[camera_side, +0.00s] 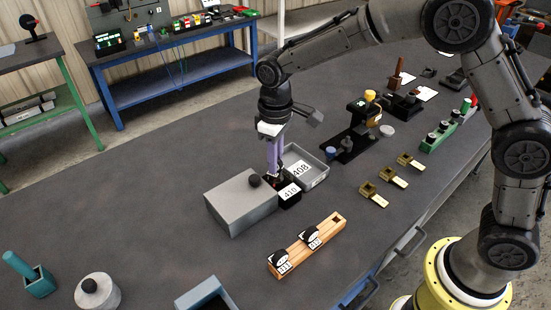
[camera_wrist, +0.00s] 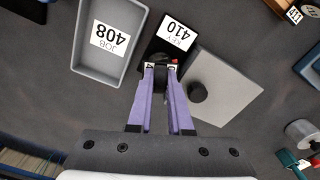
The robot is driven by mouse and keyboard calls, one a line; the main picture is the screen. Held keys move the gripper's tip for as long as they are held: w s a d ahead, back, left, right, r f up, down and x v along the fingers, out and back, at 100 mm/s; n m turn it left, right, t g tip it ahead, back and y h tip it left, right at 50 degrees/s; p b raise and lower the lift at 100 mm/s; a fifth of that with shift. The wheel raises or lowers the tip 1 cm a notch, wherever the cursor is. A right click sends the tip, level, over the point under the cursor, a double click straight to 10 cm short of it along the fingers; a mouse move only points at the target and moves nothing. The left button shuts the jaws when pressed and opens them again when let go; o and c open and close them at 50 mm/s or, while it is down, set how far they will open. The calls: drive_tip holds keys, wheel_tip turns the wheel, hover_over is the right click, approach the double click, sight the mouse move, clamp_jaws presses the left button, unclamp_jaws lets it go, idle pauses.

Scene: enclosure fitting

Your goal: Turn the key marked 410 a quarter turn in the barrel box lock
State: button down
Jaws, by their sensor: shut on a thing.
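My gripper (camera_side: 272,168) has purple fingers that point down at a black block (camera_side: 290,204) with a white label reading 410. In the wrist view the label on the block (camera_wrist: 153,46) reads KEY 410. The fingertips (camera_wrist: 161,70) are shut on a dark key head (camera_wrist: 160,78) with a white tag, partly hidden by the fingers. The key is at the block's near end. Its shaft is hidden, so I cannot tell how deep it sits or its exact turn angle.
A grey box (camera_side: 238,203) with a black knob stands beside the block. A grey tray (camera_side: 316,180) labelled JOB 408 is on its other side. A wooden rack (camera_side: 293,256) holds two tagged black keys and has an empty square hole. Brass pieces (camera_side: 392,178) lie to the right.

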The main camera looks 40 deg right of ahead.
drive_tip(key=shift+m, duration=0.5)
drive_tip(key=m, duration=0.2)
drive_tip(key=shift+m, duration=0.8)
drive_tip(key=shift+m, duration=1.8)
drive_tip(key=c, duration=0.8)
unclamp_jaws()
drive_tip(key=shift+o, duration=0.2)
drive_tip(key=shift+r, duration=0.1)
